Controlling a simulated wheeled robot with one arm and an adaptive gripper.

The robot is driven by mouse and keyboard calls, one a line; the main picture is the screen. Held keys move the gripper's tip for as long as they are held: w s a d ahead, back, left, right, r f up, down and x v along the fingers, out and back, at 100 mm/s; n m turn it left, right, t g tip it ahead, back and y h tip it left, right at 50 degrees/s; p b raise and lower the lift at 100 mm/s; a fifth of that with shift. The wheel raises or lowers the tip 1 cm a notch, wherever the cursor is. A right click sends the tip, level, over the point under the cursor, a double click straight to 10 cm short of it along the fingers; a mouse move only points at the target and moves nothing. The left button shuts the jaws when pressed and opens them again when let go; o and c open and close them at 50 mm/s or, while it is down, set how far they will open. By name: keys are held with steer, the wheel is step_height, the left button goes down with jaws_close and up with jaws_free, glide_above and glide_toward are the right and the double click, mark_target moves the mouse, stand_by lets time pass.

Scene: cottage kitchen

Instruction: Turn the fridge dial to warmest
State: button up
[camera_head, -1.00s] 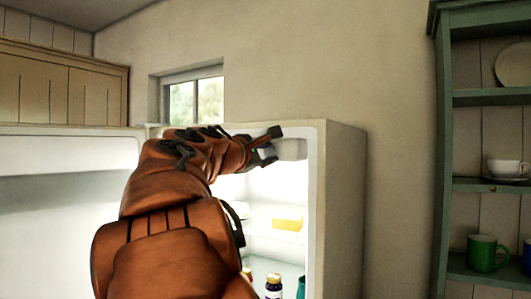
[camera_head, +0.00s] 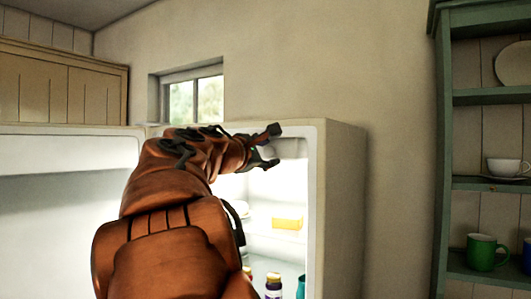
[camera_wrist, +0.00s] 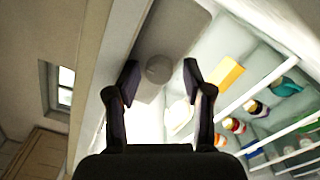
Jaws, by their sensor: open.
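The fridge dial (camera_wrist: 158,69) is a small round grey knob on a grey housing (camera_wrist: 180,25) inside the top of the open fridge (camera_head: 341,200). In the wrist view it lies just beyond and between my fingertips, with a gap on both sides. The direction of its pointer is too faint to tell. My gripper (camera_head: 268,147) is open and empty at the fridge's upper opening; its two dark fingers also show in the wrist view (camera_wrist: 160,76). In the head view I cannot make out the dial itself.
The open fridge door (camera_head: 70,150) stands at the left. Inside the fridge are a yellow block (camera_head: 287,223), bottles (camera_head: 273,285) and a teal item (camera_wrist: 286,86). A green shelf unit (camera_head: 442,150) with a green mug (camera_head: 483,252) stands at the right.

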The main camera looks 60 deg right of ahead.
steer(key=shift+a+r, duration=0.1)
steer(key=a, duration=0.8)
steer(key=shift+s, duration=0.15)
stand_by(0.6)
